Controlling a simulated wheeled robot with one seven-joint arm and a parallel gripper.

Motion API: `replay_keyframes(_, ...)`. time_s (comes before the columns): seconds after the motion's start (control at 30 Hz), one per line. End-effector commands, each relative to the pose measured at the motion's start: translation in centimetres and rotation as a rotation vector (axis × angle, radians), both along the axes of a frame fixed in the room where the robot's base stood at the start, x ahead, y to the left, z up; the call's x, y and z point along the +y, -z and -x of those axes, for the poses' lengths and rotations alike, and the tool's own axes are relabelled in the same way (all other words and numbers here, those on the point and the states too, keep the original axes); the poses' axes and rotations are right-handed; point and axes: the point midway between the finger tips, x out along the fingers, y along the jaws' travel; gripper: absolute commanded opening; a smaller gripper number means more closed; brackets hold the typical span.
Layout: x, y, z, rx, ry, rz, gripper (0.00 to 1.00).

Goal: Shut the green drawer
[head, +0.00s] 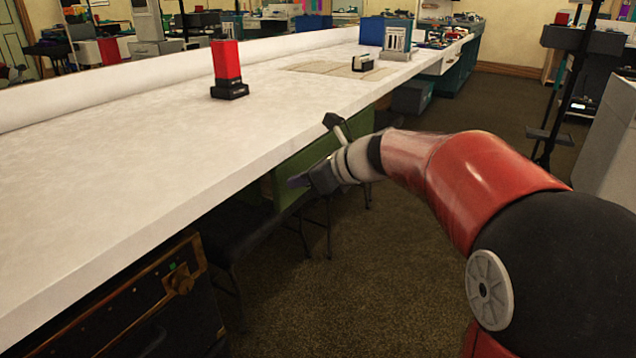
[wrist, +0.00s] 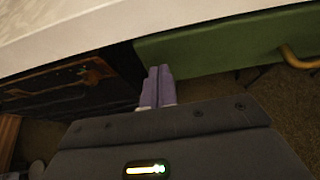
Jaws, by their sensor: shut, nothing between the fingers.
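The green drawer (head: 316,158) shows below the edge of the white counter, partly behind my arm in the head view. In the wrist view the green drawer front (wrist: 215,50) runs along the upper right, with a curved brass-coloured handle (wrist: 297,60) at the right edge. From these views I cannot tell how far out the drawer stands. My gripper (head: 299,181) is below the counter edge, near the left end of the drawer. In the wrist view its purple fingers (wrist: 159,86) are together and empty, just below the drawer's left end, with no clear contact.
The white counter (head: 120,160) overhangs the space, with a red and black object (head: 228,70) on top. A dark trunk with brass-coloured fittings (head: 150,310) stands under the counter at lower left. A dark stool or chair (head: 235,235) is beneath my gripper. Carpet (head: 370,280) is open in the middle.

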Motion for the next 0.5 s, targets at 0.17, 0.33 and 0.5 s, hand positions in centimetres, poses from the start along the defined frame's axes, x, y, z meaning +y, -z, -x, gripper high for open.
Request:
replay_keyframes(0.17, 0.62, -0.01, -0.38, 0.001, 0.0, -0.001, 0.0)
replay_keyframes(0.33, 0.63, -0.01, -0.39, 0.0, -0.001, 0.0, 0.0)
replay_keyframes(0.5, 0.8, -0.08, -0.5, 0.001, -0.001, 0.001, 0.0)
